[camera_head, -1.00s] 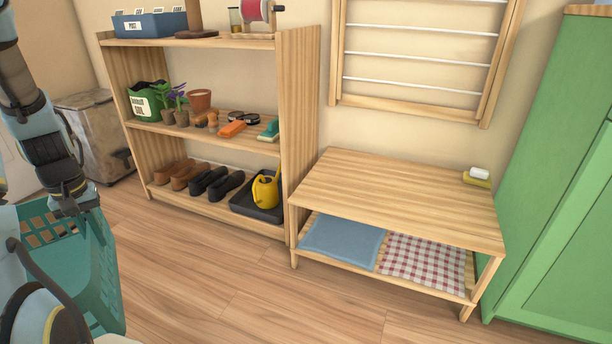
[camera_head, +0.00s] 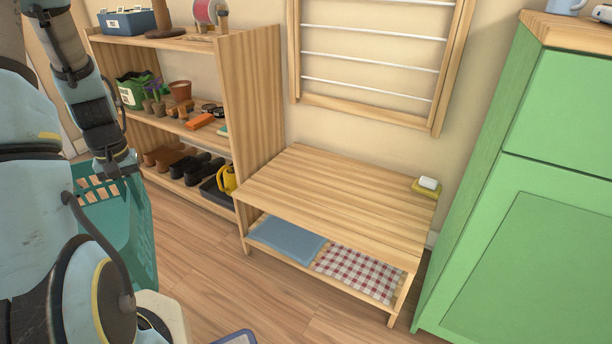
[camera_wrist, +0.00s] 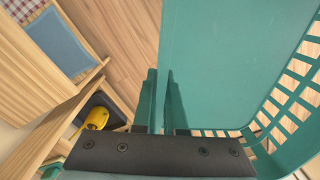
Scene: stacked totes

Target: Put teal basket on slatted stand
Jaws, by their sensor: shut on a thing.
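The teal basket (camera_head: 141,235) hangs at the left of the head view, partly hidden behind my arm. It has a solid wall and a rim with slots. My gripper (camera_head: 122,172) is shut on its rim. In the wrist view, my gripper's fingers (camera_wrist: 160,98) pinch the basket's wall (camera_wrist: 230,60), and the inside of the basket looks empty where it shows. The low wooden stand (camera_head: 335,200) is to the right of the basket and apart from it. Its top is plank-like and bare except for the far right corner.
A yellow sponge with a white bar (camera_head: 427,186) lies at that corner. The stand's lower shelf holds a blue cloth (camera_head: 286,240) and a checked cloth (camera_head: 358,274). A tall shelf (camera_head: 250,110) stands left, a green cabinet (camera_head: 540,230) right. A blue-edged object (camera_head: 237,338) shows at the bottom.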

